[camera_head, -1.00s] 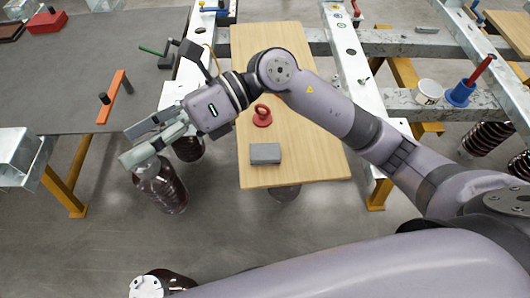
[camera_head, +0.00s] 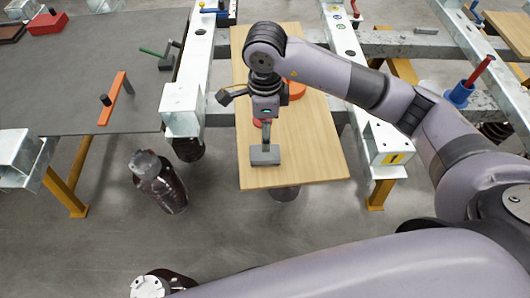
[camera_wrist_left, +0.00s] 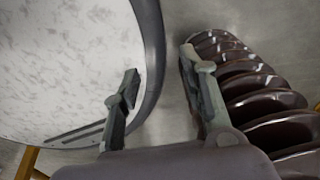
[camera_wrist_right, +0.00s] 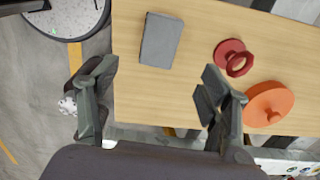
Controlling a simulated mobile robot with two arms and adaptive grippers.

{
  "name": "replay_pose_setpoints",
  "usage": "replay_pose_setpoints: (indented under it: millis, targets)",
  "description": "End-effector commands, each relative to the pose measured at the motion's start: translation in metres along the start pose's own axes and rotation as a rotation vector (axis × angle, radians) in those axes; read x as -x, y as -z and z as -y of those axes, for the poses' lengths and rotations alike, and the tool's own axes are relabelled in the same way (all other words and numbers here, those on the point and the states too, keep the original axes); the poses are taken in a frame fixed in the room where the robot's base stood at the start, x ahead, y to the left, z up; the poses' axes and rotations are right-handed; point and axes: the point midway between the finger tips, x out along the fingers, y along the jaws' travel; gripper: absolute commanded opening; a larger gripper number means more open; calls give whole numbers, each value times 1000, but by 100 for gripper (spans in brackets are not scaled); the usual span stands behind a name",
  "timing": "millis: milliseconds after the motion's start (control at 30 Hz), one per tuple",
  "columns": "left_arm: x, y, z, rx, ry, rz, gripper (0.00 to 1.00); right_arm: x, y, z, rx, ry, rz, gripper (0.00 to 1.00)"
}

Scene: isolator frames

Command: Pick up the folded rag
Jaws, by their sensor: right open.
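The folded rag (camera_head: 265,160) is a small grey flat block on the near part of the light wooden board (camera_head: 312,160). In the right wrist view the rag (camera_wrist_right: 161,40) lies ahead of the fingertips, in line with the gap between them. My right gripper (camera_head: 266,138) points down close over the rag in the head view. In the right wrist view it (camera_wrist_right: 159,75) is open with nothing between its fingers. My left gripper (camera_wrist_left: 158,75) is open and empty in the left wrist view, and it is not seen in the head view.
A red ring-handled piece (camera_wrist_right: 233,57) and an orange round piece (camera_wrist_right: 270,104) lie on the board beside the rag. A dark ribbed bottle-like object (camera_head: 160,183) stands on the floor left of the board. A grey table (camera_head: 70,75) is at the left.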

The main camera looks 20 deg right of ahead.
Motion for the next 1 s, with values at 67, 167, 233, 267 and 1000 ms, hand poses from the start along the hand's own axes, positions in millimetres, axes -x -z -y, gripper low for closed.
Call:
replay_pose_setpoints:
  millis: [67, 167, 233, 267, 1000]
  targets:
    - [4, 0, 0, 0, 0, 0, 39, -16, 0, -1, -2, -5, -1, 72]
    - [5, 0, 0, 0, 0, 0, 39, -32, 0, -1, -1, -4, 0, 72]
    - [6, 0, 0, 0, 0, 0, 39, -40, -1, -1, -1, -3, 2, 72]
    - [6, 0, 0, 0, 0, 0, 39, -42, -1, 0, 0, -2, 2, 72]
    - [18, 1, 0, 0, 0, 0, 39, -98, -1, 0, 1, 0, 3, 72]
